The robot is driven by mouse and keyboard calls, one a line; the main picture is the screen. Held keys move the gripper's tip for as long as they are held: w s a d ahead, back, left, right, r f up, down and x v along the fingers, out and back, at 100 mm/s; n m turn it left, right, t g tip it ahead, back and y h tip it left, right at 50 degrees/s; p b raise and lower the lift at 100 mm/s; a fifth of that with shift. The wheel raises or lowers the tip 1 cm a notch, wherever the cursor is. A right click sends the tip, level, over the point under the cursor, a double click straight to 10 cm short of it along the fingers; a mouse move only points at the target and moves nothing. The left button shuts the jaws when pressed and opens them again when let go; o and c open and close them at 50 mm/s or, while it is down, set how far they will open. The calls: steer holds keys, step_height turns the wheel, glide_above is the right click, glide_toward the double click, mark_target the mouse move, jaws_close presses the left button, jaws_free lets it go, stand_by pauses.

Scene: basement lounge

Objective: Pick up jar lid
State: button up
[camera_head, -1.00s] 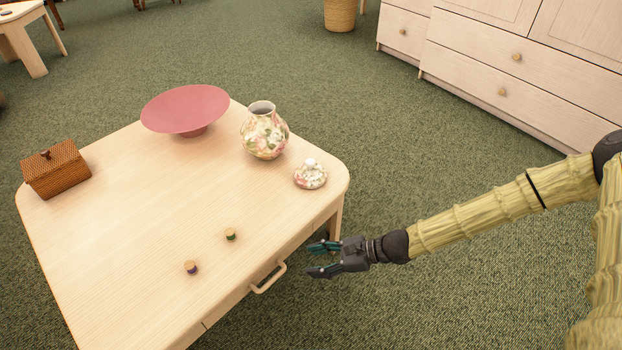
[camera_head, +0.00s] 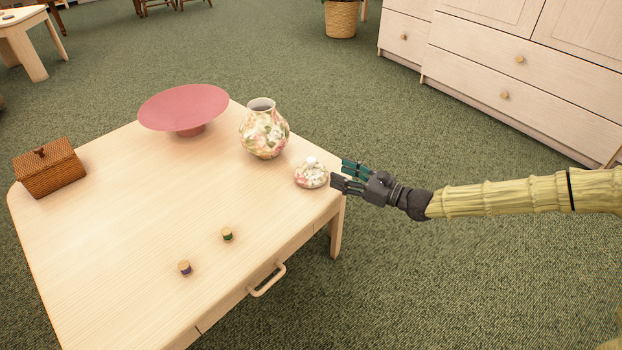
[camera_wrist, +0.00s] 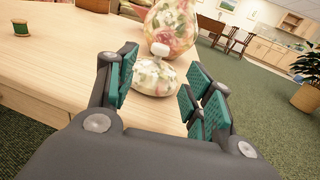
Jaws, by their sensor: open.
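The jar lid (camera_head: 311,176) is a floral dome with a white knob, lying on the light wood table near its right corner. It also shows in the wrist view (camera_wrist: 151,78), ahead of and between my fingers. My gripper (camera_head: 346,176) is open and empty, just right of the lid at the table's edge; in the wrist view its teal-padded fingers (camera_wrist: 160,84) stand apart. I cannot tell whether a finger touches the lid. The floral jar (camera_head: 264,132) stands open and upright behind and left of the lid; the wrist view (camera_wrist: 178,28) cuts off its top.
The table (camera_head: 130,220) also holds a pink bowl (camera_head: 184,106), a wicker box (camera_head: 49,168) and two small spools, one green (camera_head: 227,234) and one purple (camera_head: 185,268). A drawer handle (camera_head: 267,280) sticks out in front. The carpet right of the table is clear.

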mark_target(311, 159)
steer(key=shift+w+a+r, duration=0.1)
steer(key=shift+w+a, duration=0.05)
steer(key=shift+w, duration=0.1)
steer(key=b+x, duration=0.1)
steer(key=x, duration=0.4)
steer(key=shift+b, duration=0.4)
steer(key=b+x, duration=0.3)
steer(key=x, duration=0.1)
steer(key=shift+w+a, duration=0.1)
steer(key=shift+a, duration=0.3)
steer(key=shift+w+a+r, duration=0.2)
steer(key=shift+a, duration=0.05)
jaws_close()
